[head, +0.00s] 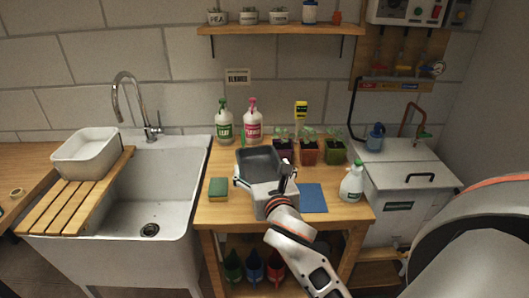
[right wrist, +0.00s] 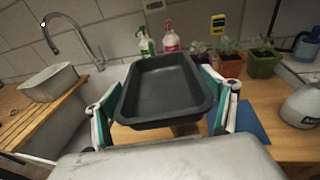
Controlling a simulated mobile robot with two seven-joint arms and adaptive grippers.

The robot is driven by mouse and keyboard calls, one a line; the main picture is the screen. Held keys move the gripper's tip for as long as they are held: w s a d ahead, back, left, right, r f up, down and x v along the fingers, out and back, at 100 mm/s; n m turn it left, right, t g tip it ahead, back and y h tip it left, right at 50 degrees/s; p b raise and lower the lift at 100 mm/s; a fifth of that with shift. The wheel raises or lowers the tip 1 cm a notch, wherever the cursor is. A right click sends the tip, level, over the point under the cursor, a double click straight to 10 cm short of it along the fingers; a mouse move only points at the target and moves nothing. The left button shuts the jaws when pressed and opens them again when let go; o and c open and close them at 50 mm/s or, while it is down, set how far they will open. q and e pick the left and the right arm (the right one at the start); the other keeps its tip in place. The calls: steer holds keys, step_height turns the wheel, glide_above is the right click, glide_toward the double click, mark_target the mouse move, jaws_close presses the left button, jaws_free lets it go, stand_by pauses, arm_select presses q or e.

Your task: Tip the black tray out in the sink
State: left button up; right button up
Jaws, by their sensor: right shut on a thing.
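The black tray (head: 259,160) is over the wooden bench in the head view, in front of the spray bottles. In the right wrist view the tray (right wrist: 165,88) looks upright and its visible inside looks empty. My right gripper (head: 262,183) is shut on the tray, with a finger at each side of it. The white sink (head: 150,205) stands left of the bench, its basin empty with a dark drain at the bottom. My left gripper is not in view.
A white tub (head: 86,153) sits on a slatted wooden board (head: 75,200) over the sink's left side, by the tap (head: 150,130). A sponge (head: 218,187), a blue mat (head: 313,198), a white spray bottle (head: 351,183) and potted seedlings (head: 309,150) are on the bench.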

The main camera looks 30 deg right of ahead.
steer(key=s+a+f+n+t+y, duration=0.1)
steer(key=s+a+f+n+y, duration=0.3)
steer(key=s+a, duration=0.4)
step_height(320, 180, down, 2)
steer(key=shift+s+a+f+y, duration=0.1)
steer(key=shift+s+a+y, duration=0.25)
steer(key=shift+s+y, duration=0.4)
steer(key=shift+w, duration=0.2)
